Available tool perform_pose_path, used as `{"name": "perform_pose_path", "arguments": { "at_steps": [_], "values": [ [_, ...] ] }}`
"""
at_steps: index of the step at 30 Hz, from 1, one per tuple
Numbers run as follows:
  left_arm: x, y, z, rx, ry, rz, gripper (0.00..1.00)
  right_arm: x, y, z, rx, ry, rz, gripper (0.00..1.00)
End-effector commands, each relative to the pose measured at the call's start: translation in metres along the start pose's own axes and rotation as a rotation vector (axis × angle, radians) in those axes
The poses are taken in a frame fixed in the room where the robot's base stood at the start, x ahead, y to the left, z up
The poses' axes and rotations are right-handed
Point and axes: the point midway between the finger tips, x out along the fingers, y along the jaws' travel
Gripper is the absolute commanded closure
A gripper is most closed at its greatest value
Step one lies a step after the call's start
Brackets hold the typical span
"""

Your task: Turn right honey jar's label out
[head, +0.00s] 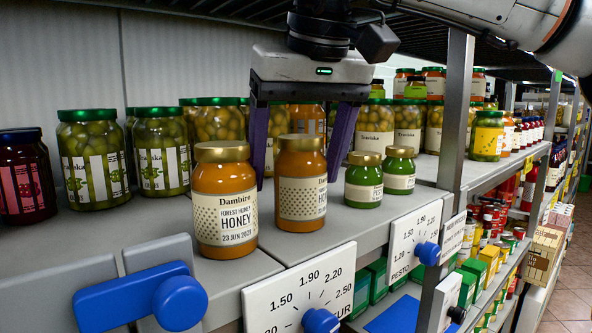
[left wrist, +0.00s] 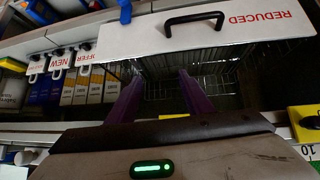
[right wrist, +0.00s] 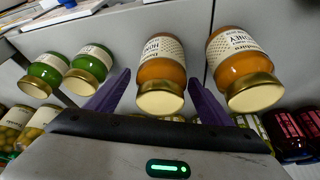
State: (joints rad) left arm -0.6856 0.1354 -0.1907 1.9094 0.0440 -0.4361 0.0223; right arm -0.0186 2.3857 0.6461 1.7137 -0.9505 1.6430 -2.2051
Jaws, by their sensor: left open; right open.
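The right honey jar (head: 298,225) stands upright at the shelf's front edge, gold-lidded, with amber honey. Its cream label shows in the head view, with HONEY and a date toward the right of its face. In the right wrist view the right honey jar (right wrist: 161,72) stands between the fingers. My right gripper (head: 298,170) is open, its purple fingers pointing down on either side of this jar; contact cannot be told. The left honey jar (head: 224,180) stands just left of it, label facing out. My left gripper (left wrist: 157,78) is open and empty in the left wrist view.
Two small green pesto jars (head: 381,180) stand to the right. Olive jars (head: 92,160) and others stand behind. Price dials (head: 305,295) and a blue handle (head: 140,298) line the shelf front. A REDUCED sign (left wrist: 200,30) and wire basket (left wrist: 215,75) lie before my left gripper.

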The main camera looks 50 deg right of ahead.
Motion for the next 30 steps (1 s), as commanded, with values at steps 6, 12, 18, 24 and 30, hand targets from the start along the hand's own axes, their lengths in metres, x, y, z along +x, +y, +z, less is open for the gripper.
{"name": "perform_pose_path", "arguments": {
  "at_steps": [6,12,18,24,30],
  "values": [
    [0.002,0.000,0.002,0.000,0.000,0.000,0.53,-0.045,-0.001,0.004,0.000,0.008,-0.004,0.26],
    [0.009,-0.001,0.010,0.000,-0.001,0.000,0.53,-0.061,0.000,0.053,-0.001,0.008,-0.004,0.26],
    [0.013,-0.001,0.013,0.000,-0.002,0.000,0.53,-0.076,0.000,0.090,0.000,0.007,-0.002,0.26],
    [0.014,-0.001,0.015,0.000,-0.002,0.000,0.53,-0.084,0.000,0.108,0.001,0.004,-0.001,0.26],
    [0.014,-0.001,0.015,0.000,-0.002,0.000,0.53,-0.086,0.000,0.111,0.001,0.003,-0.001,0.26]
  ]
}}
